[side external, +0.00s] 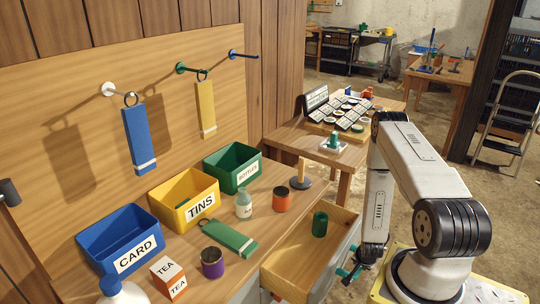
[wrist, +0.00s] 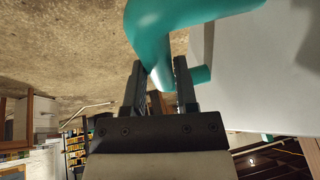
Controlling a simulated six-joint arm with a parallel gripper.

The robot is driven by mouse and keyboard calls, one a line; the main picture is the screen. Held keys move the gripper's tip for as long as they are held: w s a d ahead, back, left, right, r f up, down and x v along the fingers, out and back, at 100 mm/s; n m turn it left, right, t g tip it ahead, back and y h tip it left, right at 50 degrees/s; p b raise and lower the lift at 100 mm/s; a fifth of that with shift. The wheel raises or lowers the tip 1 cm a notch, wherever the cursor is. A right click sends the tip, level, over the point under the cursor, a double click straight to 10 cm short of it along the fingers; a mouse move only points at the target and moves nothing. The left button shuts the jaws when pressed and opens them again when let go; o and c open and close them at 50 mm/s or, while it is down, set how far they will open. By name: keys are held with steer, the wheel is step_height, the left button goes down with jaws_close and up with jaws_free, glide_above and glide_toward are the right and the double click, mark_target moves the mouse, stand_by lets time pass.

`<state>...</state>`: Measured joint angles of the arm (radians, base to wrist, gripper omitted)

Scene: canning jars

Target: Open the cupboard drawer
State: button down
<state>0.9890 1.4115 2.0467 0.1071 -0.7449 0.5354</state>
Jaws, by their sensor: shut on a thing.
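The cupboard drawer (side external: 292,249) is pulled out from beneath the worktop, and its wooden inside shows in the side view. A dark green can (side external: 320,224) stands upright in it. The pale grey drawer front (wrist: 268,75) fills the right of the wrist view. A teal bar handle (wrist: 152,42) is on the drawer front. My gripper (wrist: 160,78) is shut on the handle, with one dark finger on each side of it. In the side view my gripper (side external: 354,269) is at the drawer's front, partly hidden by my arm.
Blue (side external: 118,240), yellow (side external: 184,198) and green (side external: 232,167) bins stand along the worktop's back. A bottle (side external: 244,205), an orange-red jar (side external: 281,200), a purple jar (side external: 212,262), a tea box (side external: 168,278) and a green tag (side external: 230,238) are in front. A side table (side external: 290,138) stands behind.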

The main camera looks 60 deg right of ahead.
steer(key=shift+c, duration=2)
jaws_free()
steer(key=shift+r, duration=0.15)
steer(key=v, duration=0.7)
steer(key=shift+r, duration=0.25)
steer(key=shift+a, duration=0.15)
